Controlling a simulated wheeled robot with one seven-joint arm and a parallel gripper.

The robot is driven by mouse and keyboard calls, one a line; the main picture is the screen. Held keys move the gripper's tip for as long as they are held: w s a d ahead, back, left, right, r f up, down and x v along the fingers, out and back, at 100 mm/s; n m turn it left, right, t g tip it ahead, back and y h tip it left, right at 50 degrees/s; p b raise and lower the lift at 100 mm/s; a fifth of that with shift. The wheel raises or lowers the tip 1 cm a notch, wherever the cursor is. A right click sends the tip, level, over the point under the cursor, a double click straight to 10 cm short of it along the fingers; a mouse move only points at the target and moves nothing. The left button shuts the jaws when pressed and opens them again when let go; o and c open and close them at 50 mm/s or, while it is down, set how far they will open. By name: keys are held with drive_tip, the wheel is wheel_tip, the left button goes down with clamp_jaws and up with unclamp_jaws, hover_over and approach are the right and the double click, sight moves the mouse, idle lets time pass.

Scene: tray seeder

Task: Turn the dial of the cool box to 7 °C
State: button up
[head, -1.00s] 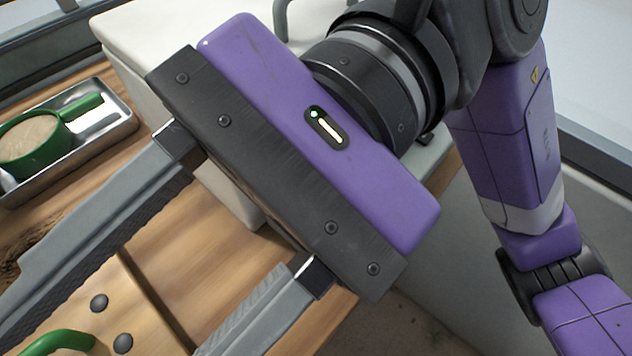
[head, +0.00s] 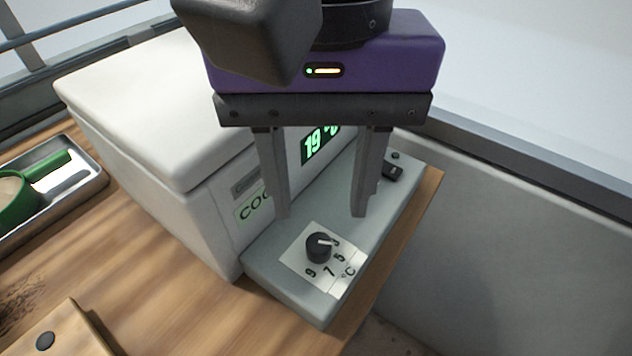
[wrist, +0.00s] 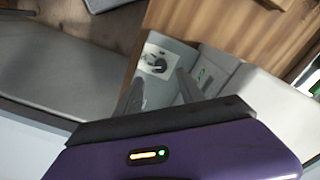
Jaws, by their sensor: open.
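The cool box (head: 140,110) is white, with a green display (head: 318,145) reading 19 and partly hidden by a finger. The black dial (head: 319,247) sits on a white scale plate on the grey ledge at its front. Its white pointer points right, towards the mark that looks like 3; 5, 7 and 9 follow round the near side. My gripper (head: 320,214) is open and empty, fingers pointing down above and slightly behind the dial, apart from it. The wrist view also shows the dial (wrist: 159,65) between the fingertips (wrist: 161,77).
A small black switch (head: 392,171) sits farther back on the ledge. A metal tray (head: 95,185) with a green-handled item lies at the left. A wooden board (head: 75,325) is at the front left. The wooden bench ends right of the ledge.

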sight(319, 243)
wheel_tip(319, 243, down, 7)
drive_tip(key=shift+f+b, duration=0.15)
drive_tip(key=shift+b, duration=0.55)
clamp_jaws()
